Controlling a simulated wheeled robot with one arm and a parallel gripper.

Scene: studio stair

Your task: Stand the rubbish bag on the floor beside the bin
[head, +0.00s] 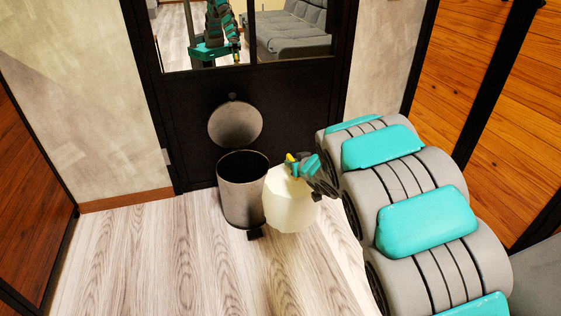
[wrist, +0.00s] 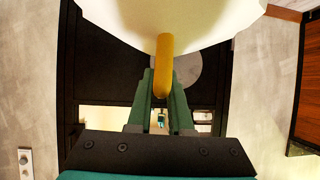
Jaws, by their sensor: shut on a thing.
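The rubbish bag (head: 289,204) is a pale cream, rounded sack with a yellow top. It hangs upright just right of the bin (head: 241,195), overlapping its right edge in the head view. I cannot tell whether they touch, or whether the bag's bottom rests on the floor. The bin is a dark grey cylinder, open and empty-looking, with its round lid (head: 235,123) raised. My gripper (head: 297,164) is shut on the bag's yellow top. In the wrist view the green fingers (wrist: 161,86) close around the yellow neck, with the pale bag (wrist: 170,18) beyond.
A black pedal (head: 254,234) sticks out at the bin's front. A black-framed door or panel (head: 185,125) with glass stands behind the bin. Wooden panels flank both sides (head: 25,190). The pale wood floor (head: 180,270) is clear in front and to the left.

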